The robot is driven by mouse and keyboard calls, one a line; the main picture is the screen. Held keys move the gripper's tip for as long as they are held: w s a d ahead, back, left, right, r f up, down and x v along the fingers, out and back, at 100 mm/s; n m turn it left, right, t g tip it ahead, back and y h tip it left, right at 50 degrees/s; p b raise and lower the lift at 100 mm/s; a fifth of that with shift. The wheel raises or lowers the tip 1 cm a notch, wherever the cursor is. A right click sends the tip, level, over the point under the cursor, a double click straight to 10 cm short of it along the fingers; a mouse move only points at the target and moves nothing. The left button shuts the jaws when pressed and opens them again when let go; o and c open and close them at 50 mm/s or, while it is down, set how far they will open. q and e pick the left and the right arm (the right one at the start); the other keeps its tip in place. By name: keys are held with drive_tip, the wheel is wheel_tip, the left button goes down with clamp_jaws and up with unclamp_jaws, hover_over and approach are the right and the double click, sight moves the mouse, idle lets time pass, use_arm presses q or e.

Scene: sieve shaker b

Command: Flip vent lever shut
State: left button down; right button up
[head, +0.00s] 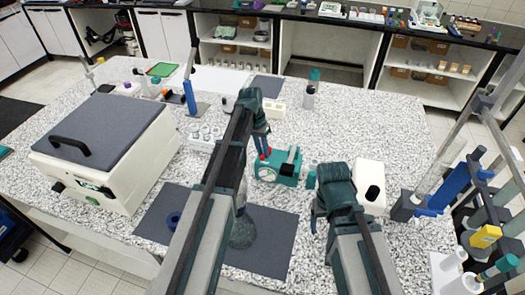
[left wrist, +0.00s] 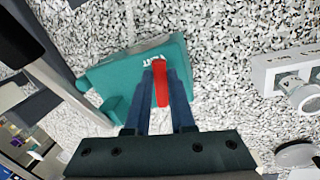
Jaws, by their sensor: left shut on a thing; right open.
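The teal vent unit (head: 287,180) stands on the speckled bench in front of me, with a round pale dial on its front. Its red vent lever (left wrist: 161,88) sticks up beside white lettering on the teal top in the left wrist view. My left gripper (left wrist: 160,72) has its two blue fingers on either side of the red lever, shut on it. In the head view the left gripper (head: 263,150) reaches down at the unit's left end. My right gripper (head: 313,180) is open to the right of the unit, its fingers mostly hidden by its own wrist.
A white box with a black opening (head: 370,180) stands right of my right arm. A cream machine with a grey lid (head: 105,140) is at left. A dark mat (head: 270,260) lies in front, partly under my left arm. A rack with tubes (head: 470,190) borders the right side.

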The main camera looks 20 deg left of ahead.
use_arm(q)
drive_tip(key=shift+s+d+n+t, duration=0.15)
drive_tip(key=shift+d+n, duration=0.1)
drive_tip(key=shift+n, duration=0.5)
drive_tip(key=shift+w+d+n+t, duration=0.1)
drive_tip(key=shift+d+n+t, duration=0.1)
drive_tip(key=shift+n, duration=0.55)
drive_tip(key=c, duration=0.8)
unclamp_jaws()
drive_tip(key=shift+o, duration=0.2)
drive_tip(key=shift+r, duration=0.15)
wheel_tip(320, 180, up, 13)
drive_tip(key=a+p, duration=0.2)
drive_tip(key=p, duration=1.1)
drive_tip(key=shift+a+r+p, duration=0.15)
drive_tip(key=shift+a+p, duration=0.15)
drive_tip(key=shift+a, duration=0.05)
drive_tip(key=shift+s, duration=0.15)
